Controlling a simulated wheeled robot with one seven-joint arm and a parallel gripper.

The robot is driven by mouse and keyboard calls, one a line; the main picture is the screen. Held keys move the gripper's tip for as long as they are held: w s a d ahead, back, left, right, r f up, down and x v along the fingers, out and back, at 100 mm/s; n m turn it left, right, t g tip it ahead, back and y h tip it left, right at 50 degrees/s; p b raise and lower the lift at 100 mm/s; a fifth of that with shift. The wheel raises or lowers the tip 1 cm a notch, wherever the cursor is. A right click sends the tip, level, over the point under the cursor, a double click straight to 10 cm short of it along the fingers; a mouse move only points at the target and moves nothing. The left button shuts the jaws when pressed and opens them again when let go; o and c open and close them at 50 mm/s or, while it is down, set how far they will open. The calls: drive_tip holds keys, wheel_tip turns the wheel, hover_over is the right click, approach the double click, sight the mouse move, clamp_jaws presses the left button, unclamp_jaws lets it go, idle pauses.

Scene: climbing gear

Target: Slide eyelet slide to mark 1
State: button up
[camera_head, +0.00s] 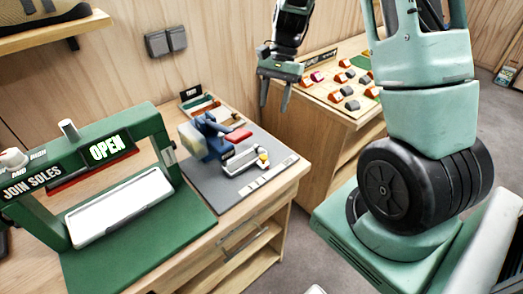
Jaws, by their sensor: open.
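A grey mat (205,187) on the wooden bench carries a blue press-like device (207,138) with a red part (238,135) at its right. In front of it lies a small pale grey fixture (240,160) with a small orange-yellow piece (263,157) at its right end. I cannot tell which part is the eyelet slide. A white strip (268,174) runs along the mat's front right edge; its marks are too small to read. My gripper (275,107) is open and empty, fingers pointing down, above and behind the mat's right side, apart from these things.
A green frame device (157,128) with an "OPEN" display and a white tray (118,207) stands at the left, on a green base. A small tray (203,108) sits behind the mat. A board of several coloured blocks (345,95) lies on the bench behind my arm.

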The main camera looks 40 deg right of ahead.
sight(263, 157)
drive_tip(key=p+x, duration=0.2)
drive_tip(key=x, duration=1.3)
drive_tip(key=shift+s+f, duration=0.1)
clamp_jaws()
